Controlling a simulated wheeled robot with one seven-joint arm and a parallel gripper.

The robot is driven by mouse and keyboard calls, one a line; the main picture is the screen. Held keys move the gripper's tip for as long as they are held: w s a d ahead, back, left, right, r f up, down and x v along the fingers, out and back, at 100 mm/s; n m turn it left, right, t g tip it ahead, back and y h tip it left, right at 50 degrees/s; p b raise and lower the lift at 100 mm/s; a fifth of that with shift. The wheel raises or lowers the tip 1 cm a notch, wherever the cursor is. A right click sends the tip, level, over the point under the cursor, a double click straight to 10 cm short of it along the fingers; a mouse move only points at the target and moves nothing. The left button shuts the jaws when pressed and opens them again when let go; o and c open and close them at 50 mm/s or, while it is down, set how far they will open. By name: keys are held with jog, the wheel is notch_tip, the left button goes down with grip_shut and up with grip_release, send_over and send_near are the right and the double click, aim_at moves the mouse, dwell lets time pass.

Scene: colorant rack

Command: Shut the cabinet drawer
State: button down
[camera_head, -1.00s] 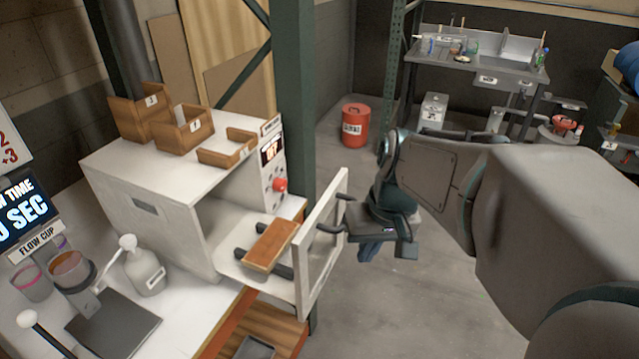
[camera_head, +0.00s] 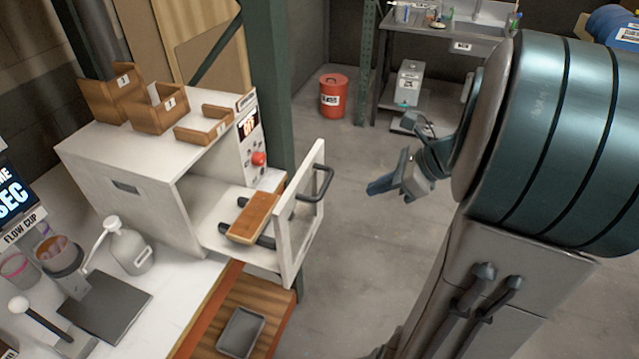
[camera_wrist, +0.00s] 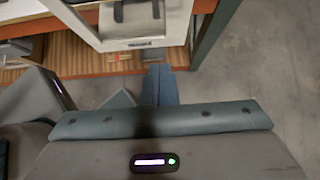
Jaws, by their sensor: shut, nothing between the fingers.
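The white cabinet (camera_head: 140,190) stands on the worktable. Its drawer is pulled out to the right, with a framed white front (camera_head: 290,255) and a dark handle (camera_head: 318,186). A wooden block (camera_head: 254,217) lies across dark supports on the drawer. My gripper (camera_head: 376,188) is shut and empty, in the air to the right of the handle and apart from it. In the wrist view the closed fingers (camera_wrist: 160,82) point toward the white drawer front (camera_wrist: 140,30), which is cut off at the top.
Open wooden bins (camera_head: 158,112) sit on the cabinet top. A white pump bottle (camera_head: 127,247) and a dark plate (camera_head: 105,303) are on the table at left. A green post (camera_head: 272,100) stands behind the cabinet. The grey floor (camera_head: 350,260) right of the drawer is clear.

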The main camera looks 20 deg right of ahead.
jog(key=w+a+r+p+x, duration=0.1)
jog(key=r+x, duration=0.1)
jog(key=x, duration=1)
jog(key=shift+w+a+f, duration=0.2)
jog(key=shift+w+a, duration=0.1)
jog(key=shift+a, duration=0.25)
